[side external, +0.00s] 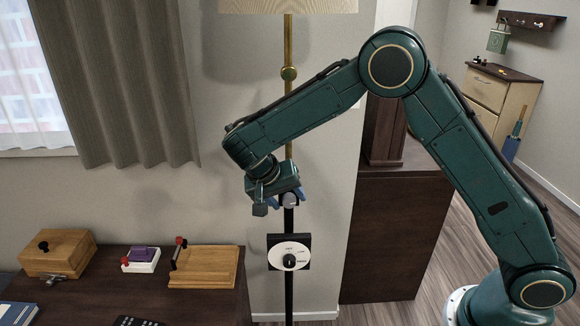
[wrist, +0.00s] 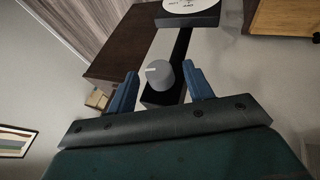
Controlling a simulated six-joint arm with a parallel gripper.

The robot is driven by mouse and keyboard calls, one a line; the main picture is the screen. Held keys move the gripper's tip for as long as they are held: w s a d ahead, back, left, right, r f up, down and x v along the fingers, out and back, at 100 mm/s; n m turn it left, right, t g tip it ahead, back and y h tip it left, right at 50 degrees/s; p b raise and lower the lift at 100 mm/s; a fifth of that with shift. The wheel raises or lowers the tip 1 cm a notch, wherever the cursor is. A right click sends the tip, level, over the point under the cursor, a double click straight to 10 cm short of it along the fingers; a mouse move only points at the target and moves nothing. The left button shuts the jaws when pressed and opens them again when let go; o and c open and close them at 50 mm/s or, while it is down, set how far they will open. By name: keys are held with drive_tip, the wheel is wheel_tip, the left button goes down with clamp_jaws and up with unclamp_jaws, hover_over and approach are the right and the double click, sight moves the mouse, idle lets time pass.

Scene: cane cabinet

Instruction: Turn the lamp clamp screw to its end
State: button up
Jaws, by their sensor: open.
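The lamp has a brass pole (side external: 289,110) above and a black post (side external: 289,222) below. The clamp screw is a grey round knob (side external: 290,201) at the top of the black post. In the wrist view the clamp screw (wrist: 161,75) shows a small white mark. My gripper (side external: 287,196) is open at the knob. In the wrist view its blue fingers (wrist: 161,88) stand on either side of the knob, with gaps visible. Whether the fingertips reach past the knob's face, I cannot tell. My gripper hides the clamp behind it in the side view.
A white dial (side external: 289,252) with a black knob sits on the post below the clamp. A dark cabinet (side external: 80,285) at left bears a wooden box (side external: 58,252), a purple-and-white item (side external: 141,259) and a wooden board (side external: 204,267). A brown cabinet (side external: 385,235) stands right of the lamp.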

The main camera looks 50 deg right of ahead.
drive_tip(key=shift+s+d+t+y, duration=0.15)
drive_tip(key=shift+t+y, duration=0.45)
drive_tip(key=shift+r+m, duration=0.25)
drive_tip(key=shift+m, duration=0.05)
drive_tip(key=v, duration=1.3)
drive_tip(key=shift+s+d+r+n+t+y, duration=0.85)
drive_tip(key=shift+s+d+r+n, duration=0.85)
drive_tip(key=shift+s+d+r, duration=1.75)
drive_tip(key=s+d+f+n+t+y, duration=0.1)
drive_tip(key=s+n, duration=0.1)
drive_tip(key=s, duration=0.6)
drive_tip(key=s+d+f+n+t+y, duration=0.1)
drive_tip(key=s+d+n, duration=0.1)
drive_tip(key=s, duration=0.5)
drive_tip(key=shift+s+f, duration=0.2)
drive_tip(key=shift+s, duration=0.2)
drive_tip(key=shift+y, duration=0.25)
